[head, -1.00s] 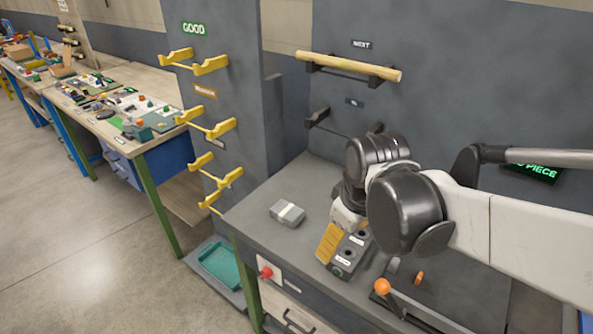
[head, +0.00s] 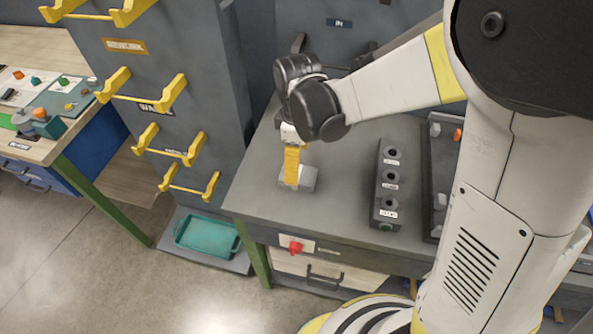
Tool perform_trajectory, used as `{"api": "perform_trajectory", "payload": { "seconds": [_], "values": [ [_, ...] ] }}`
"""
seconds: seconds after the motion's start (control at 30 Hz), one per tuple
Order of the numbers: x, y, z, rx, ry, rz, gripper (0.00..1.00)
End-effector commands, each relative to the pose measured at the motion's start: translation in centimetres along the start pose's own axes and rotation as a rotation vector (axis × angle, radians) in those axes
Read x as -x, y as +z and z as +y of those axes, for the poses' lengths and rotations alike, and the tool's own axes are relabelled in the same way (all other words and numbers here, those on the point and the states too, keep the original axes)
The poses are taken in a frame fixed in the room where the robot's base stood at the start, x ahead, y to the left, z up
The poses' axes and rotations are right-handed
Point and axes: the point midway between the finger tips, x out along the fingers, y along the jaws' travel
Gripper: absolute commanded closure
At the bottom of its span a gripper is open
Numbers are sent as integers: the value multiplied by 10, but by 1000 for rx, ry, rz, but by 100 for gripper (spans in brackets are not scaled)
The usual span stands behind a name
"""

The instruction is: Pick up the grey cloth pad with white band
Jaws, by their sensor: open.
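The grey cloth pad (head: 309,180) lies on the grey bench top (head: 340,205), left of the dark block with holes. My gripper (head: 291,184) points down at the pad, and its yellow fingers cover the pad's left and middle part. The white band is mostly hidden behind the fingers. The gripper is open. I cannot tell whether the fingers touch the pad or stand just above it.
A dark block with several labelled holes (head: 378,205) stands to the right on the bench. A red button (head: 295,247) sits on the bench front. Yellow hooks (head: 148,97) stick out from the panel at left. A teal tray (head: 207,237) lies low beside the bench.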

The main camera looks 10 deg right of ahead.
Motion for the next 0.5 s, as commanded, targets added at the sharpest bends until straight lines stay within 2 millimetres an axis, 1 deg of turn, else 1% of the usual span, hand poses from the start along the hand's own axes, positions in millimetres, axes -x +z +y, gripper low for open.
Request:
{"api": "perform_trajectory", "payload": {
  "seconds": [0.03, 0.17, 0.27, 0.4, 0.5],
  "values": [
    [-5, 0, 0, 0, 0, 0, 17],
    [-12, 0, 0, -1, 0, 0, 17],
    [-25, 2, -2, -1, 0, 0, 17],
    [-49, 3, -3, -1, 0, 0, 17],
    [-58, 3, -3, -1, 1, 0, 17]
  ]
}}
